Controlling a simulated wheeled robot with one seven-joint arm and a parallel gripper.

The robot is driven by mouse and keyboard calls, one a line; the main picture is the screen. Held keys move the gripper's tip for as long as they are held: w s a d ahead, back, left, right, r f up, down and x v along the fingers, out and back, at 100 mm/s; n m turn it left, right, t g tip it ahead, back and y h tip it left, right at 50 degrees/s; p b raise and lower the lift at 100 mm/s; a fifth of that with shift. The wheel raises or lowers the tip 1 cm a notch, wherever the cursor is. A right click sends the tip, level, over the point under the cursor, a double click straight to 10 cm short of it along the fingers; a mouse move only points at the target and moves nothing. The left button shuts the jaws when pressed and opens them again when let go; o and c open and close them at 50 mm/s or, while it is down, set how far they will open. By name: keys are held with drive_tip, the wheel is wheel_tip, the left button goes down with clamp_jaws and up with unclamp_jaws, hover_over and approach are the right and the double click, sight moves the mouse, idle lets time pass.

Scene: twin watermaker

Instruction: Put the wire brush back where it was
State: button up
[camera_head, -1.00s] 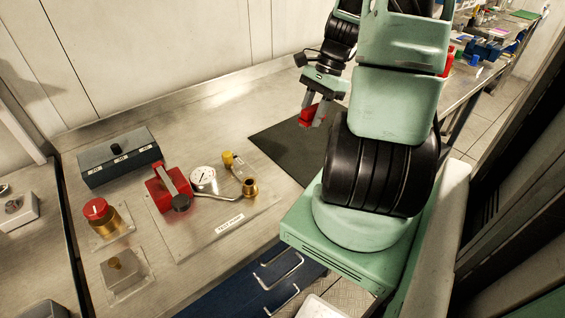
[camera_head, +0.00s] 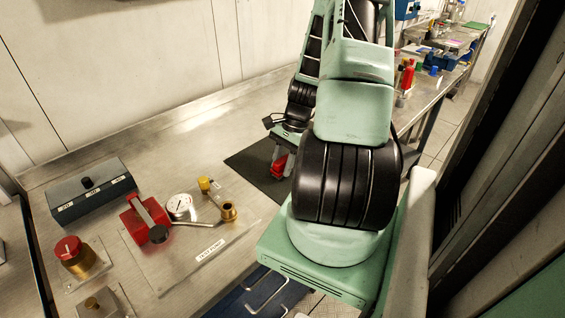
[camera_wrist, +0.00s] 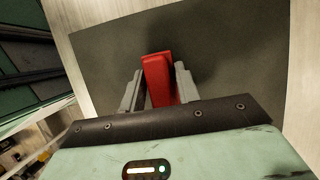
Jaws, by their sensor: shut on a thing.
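My gripper (camera_head: 278,170) is over the dark mat (camera_head: 240,161) on the steel bench in the head view, partly hidden behind my own arm. It is shut on a red block-like piece (camera_wrist: 158,78), which seems to be the wire brush's handle; no bristles show. The red piece also shows low between the fingers in the head view (camera_head: 280,163). In the wrist view the two grey fingers stand on either side of it, above the mat (camera_wrist: 225,60). I cannot tell whether it touches the mat.
A test pump (camera_head: 147,217) with a gauge (camera_head: 179,205) and brass fitting (camera_head: 229,210) stands left of the mat. A grey switch box (camera_head: 92,192) and a red-topped valve (camera_head: 72,255) are farther left. Bottles (camera_head: 407,76) stand at the back right. The bench behind the mat is clear.

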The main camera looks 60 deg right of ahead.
drive_tip(key=o, duration=1)
drive_tip(key=shift+f, duration=0.1)
